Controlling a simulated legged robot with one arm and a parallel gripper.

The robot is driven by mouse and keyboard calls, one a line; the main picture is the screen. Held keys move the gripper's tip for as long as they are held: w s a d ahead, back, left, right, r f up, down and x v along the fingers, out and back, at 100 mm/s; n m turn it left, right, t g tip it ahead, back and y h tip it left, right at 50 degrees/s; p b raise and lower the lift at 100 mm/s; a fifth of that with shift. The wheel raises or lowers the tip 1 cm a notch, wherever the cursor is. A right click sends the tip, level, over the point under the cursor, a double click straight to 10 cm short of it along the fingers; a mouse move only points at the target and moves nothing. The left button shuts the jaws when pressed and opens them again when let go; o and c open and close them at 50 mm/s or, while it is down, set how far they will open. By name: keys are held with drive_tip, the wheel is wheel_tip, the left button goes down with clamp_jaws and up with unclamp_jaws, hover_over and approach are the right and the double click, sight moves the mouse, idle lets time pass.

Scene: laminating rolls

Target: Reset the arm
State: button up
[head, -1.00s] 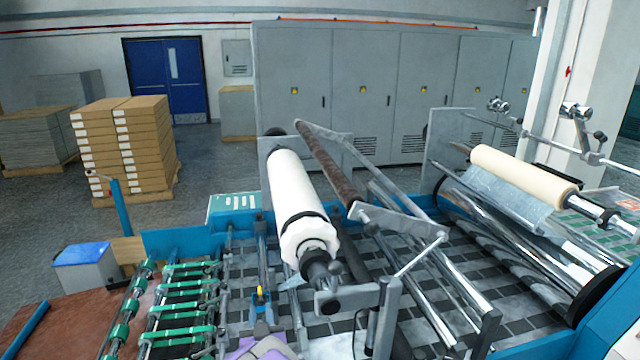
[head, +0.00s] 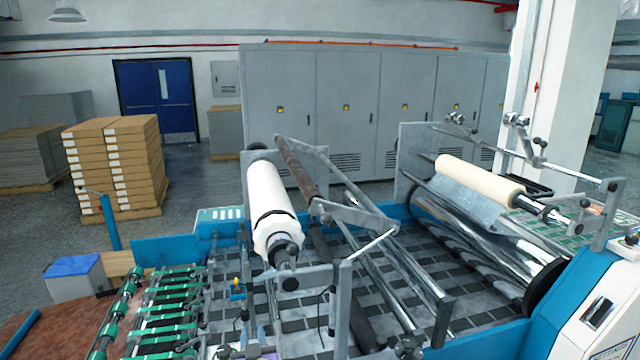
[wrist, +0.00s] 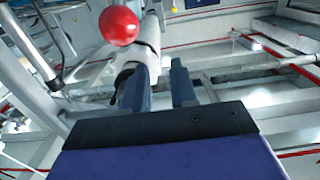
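My gripper (wrist: 158,78) shows in the wrist view with its two dark blue fingers apart and nothing visible between them. A white laminating roll (wrist: 146,38) shows beyond the left finger; I cannot tell the distance. The same kind of white roll (head: 270,205) sits on the machine in the head view. A cream roll (head: 478,180) with film hanging from it is at the right. My gripper cannot be made out clearly in the head view.
A red ball-shaped knob (wrist: 118,25) shows near the left finger in the wrist view. In the head view, metal rods and brackets (head: 345,213) surround the rolls. Stacked boxes (head: 113,165) stand at the left. Grey cabinets (head: 345,110) line the back. Open floor lies at the left.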

drive_tip(key=shift+w+d+f+m+g+h, duration=0.15)
drive_tip(key=shift+w+d+g, duration=0.15)
drive_tip(key=shift+d, duration=0.35)
drive_tip(key=shift+w+d+f+m+g+h, duration=0.1)
drive_tip(key=shift+w+d+m+g+h, duration=0.1)
drive_tip(key=shift+w+d, duration=0.3)
drive_tip(key=shift+s+d+f+g, duration=0.1)
drive_tip(key=shift+s+d+g, duration=0.3)
drive_tip(key=shift+d+g, duration=0.15)
drive_tip(key=s+d+m+g+h, duration=0.2)
drive_tip(key=s+d+g, duration=0.6)
drive_tip(key=s+d, duration=0.5)
drive_tip(key=s+d+r+g+h, duration=0.15)
drive_tip(key=s+d+g, duration=0.4)
drive_tip(key=s, duration=0.85)
drive_tip(key=s+d+r+g, duration=0.3)
drive_tip(key=s+d, duration=0.5)
drive_tip(key=s, duration=0.6)
wheel_tip(320, 180, down, 11)
drive_tip(key=b, duration=1.1)
drive_tip(key=shift+w+a, duration=0.15)
drive_tip(key=shift+w, duration=0.25)
drive_tip(key=shift+o, duration=0.4)
drive_tip(key=shift+r, duration=0.1)
